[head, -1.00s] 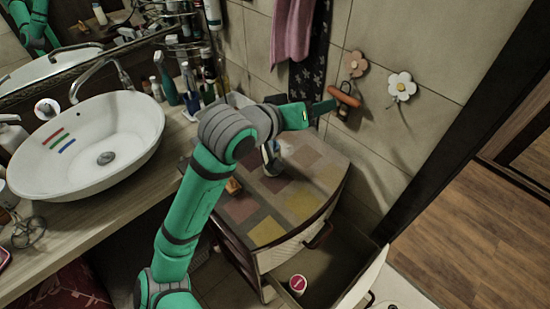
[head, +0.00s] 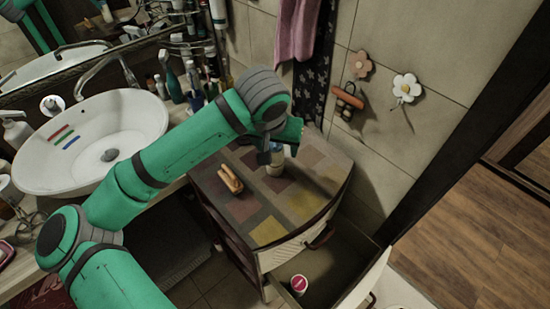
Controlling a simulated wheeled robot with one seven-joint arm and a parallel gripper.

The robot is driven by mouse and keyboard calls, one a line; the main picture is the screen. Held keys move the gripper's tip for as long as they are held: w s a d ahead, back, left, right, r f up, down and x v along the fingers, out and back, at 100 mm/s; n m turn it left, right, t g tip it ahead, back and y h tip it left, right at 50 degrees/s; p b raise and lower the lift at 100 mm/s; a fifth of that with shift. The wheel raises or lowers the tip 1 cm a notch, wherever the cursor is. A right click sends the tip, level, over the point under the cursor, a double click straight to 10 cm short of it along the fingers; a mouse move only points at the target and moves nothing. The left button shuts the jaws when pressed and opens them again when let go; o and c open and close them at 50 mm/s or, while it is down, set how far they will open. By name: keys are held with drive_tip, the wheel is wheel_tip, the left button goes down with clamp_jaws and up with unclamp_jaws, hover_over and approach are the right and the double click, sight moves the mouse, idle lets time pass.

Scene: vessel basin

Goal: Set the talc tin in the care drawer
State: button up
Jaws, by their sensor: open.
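A small upright container (head: 274,168), pale below and bluish above, stands on the patchwork cabinet top; it may be the talc tin, but no label is readable. My gripper (head: 280,143) is at the container's upper part, mostly hidden behind my own wrist. It is open, and whether it touches the container cannot be told. The care drawer (head: 335,262) is the pulled-out drawer at the cabinet's lower front. A small round tub with a red and white lid (head: 298,284) is inside it.
A tan wooden item (head: 230,180) lies on the cabinet top (head: 300,205), left of the container. The washbasin (head: 100,140) and several bottles are at left. Flower hooks (head: 405,88) are on the wall behind. Much of the drawer is empty.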

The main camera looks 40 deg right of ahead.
sight(276, 168)
drive_tip(key=shift+w+x, duration=0.15)
drive_tip(key=shift+x, duration=1.75)
drive_tip(key=shift+w+x, duration=0.15)
drive_tip(key=shift+x, duration=1.75)
drive_tip(key=shift+a, duration=0.2)
drive_tip(key=shift+c, duration=0.6)
drive_tip(key=c, duration=1.3)
drive_tip(key=shift+o, duration=0.2)
drive_tip(key=shift+r, duration=0.1)
